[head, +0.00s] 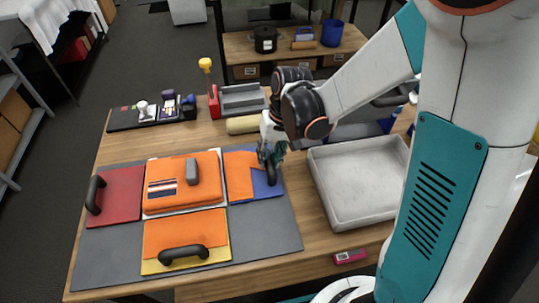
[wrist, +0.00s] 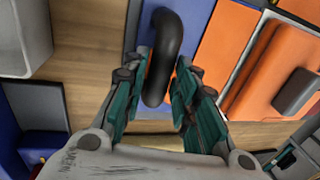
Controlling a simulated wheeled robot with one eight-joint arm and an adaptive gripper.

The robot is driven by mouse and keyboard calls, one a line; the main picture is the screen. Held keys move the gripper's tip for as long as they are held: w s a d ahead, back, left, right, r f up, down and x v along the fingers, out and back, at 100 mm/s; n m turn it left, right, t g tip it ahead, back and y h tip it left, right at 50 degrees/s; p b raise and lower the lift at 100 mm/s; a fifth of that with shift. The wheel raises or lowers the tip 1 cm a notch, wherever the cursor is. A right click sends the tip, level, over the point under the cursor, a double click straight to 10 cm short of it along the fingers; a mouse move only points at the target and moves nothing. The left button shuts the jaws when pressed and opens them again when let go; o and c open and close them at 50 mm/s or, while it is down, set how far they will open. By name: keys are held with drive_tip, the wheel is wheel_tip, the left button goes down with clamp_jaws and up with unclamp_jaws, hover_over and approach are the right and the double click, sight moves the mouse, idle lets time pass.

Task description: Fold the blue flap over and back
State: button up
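The blue flap (head: 270,189) lies at the right side of the orange box-like piece (head: 205,180) on the grey mat (head: 270,237). An orange panel (head: 238,176) lies beside the blue, and a black handle (head: 243,178) stands on the blue part. In the wrist view the black handle (wrist: 166,50) runs between my gripper's fingers (wrist: 164,62), over the blue surface (wrist: 198,14). One finger is on each side of it. Whether they press on it is not clear. In the head view my gripper (head: 268,158) reaches down over the handle and partly hides the flap.
A red flap (head: 120,192) with a handle lies at the left, and an orange-and-yellow flap (head: 185,235) at the front. A grey tray (head: 360,218) stands close at the right. A roll (head: 243,125) and grey bins (head: 242,100) stand behind.

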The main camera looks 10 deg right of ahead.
clamp_jaws()
